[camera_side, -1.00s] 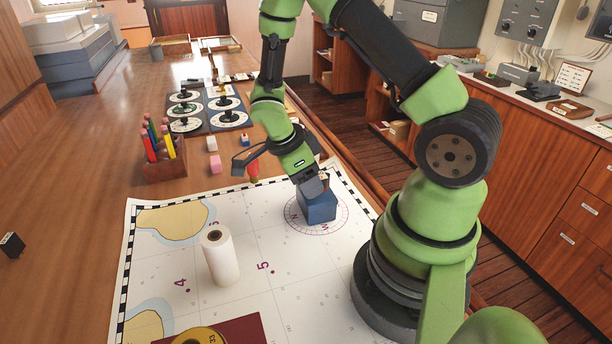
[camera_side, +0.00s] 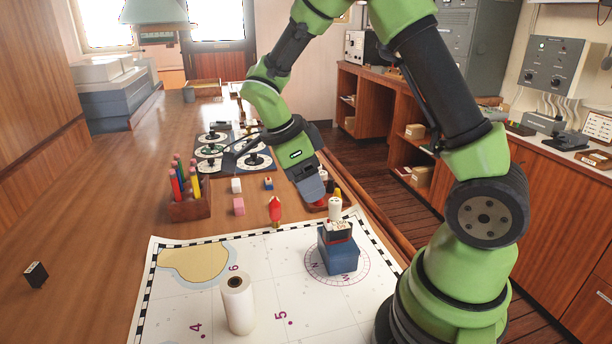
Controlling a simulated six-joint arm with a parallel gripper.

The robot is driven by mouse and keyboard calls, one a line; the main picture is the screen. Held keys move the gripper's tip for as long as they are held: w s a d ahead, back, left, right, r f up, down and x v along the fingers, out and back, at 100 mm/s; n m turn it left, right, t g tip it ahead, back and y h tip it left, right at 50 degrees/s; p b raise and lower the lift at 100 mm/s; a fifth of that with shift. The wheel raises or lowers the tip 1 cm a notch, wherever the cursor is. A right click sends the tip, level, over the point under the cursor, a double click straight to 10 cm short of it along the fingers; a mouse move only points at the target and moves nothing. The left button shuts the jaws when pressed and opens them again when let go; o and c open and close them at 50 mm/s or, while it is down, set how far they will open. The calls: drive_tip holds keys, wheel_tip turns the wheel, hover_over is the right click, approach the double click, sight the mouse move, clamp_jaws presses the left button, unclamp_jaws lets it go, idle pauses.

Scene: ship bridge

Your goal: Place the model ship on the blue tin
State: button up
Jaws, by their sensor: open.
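The model ship (camera_side: 338,231), small with a dark and white hull, a red band and a pale upright part, sits on top of the blue tin (camera_side: 339,258). It looks upright. The tin stands on the compass rose of the chart. My gripper (camera_side: 319,203) is open, up and to the left of the ship in the picture, and appears apart from it. Its fingertips are small and partly hidden from this side.
A white paper roll (camera_side: 238,304) stands on the chart (camera_side: 200,297). A red figure-like piece (camera_side: 275,211), a pink block (camera_side: 239,206) and a pencil holder (camera_side: 188,208) stand behind the chart. A dark small block (camera_side: 36,274) lies at far left, with bare wood around it.

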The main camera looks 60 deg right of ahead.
drive_tip(key=s+a+r+n+t+y, duration=0.2)
drive_tip(key=s+a+r+n+t, duration=0.3)
drive_tip(key=n, duration=0.6)
drive_tip(key=s+a+r+n+t+y, duration=0.3)
drive_tip(key=s+a+r+n+t, duration=0.2)
drive_tip(key=r+n, duration=0.4)
drive_tip(key=s+n, duration=0.1)
drive_tip(key=n, duration=0.2)
